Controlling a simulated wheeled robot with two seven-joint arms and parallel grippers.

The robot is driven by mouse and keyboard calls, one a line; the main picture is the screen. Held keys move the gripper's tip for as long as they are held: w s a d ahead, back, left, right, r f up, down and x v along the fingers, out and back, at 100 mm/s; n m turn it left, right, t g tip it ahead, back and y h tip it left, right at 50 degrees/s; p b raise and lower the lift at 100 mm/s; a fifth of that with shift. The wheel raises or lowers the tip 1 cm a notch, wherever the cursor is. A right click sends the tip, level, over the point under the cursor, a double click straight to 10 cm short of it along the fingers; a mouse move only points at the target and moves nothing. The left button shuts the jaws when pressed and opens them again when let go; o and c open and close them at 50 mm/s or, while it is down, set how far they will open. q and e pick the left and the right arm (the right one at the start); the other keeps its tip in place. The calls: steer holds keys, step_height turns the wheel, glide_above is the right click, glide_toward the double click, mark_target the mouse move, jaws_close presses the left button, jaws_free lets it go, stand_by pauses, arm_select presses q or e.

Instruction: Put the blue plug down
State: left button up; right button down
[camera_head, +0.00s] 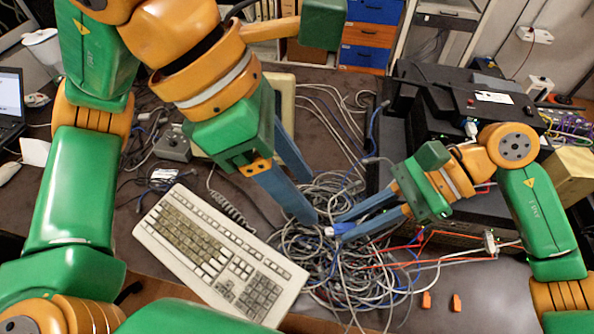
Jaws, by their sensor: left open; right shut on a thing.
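The blue plug (339,230) shows at the fingertips of my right gripper (345,226), over the cable tangle. The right gripper is shut on it, and its fingers hide part of it. I cannot tell whether the plug touches the cables below. My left gripper (309,199) is open and empty, just up and left of the plug, with its long blue fingers pointing down at the tangle.
A heap of grey, blue and red cables (330,275) fills the middle of the desk. A beige keyboard (220,255) lies to its left. Black network boxes (465,105) stand at the right. Two small orange pieces (427,300) lie on bare desk at the front right.

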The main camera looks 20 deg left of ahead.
mark_target(334, 230)
steer(key=shift+s, duration=0.1)
arm_select(q)
steer(key=shift+n+t+y, duration=0.4)
steer(key=shift+y, duration=0.2)
steer(key=x, duration=1.1)
steer(key=shift+f, duration=0.25)
arm_select(e)
steer(key=shift+a, duration=0.1)
arm_select(q)
steer(key=shift+w, duration=0.1)
jaws_close()
arm_select(e)
steer(key=c, duration=0.8)
jaws_free()
steer(key=shift+o, duration=0.2)
steer(key=shift+r, duration=0.1)
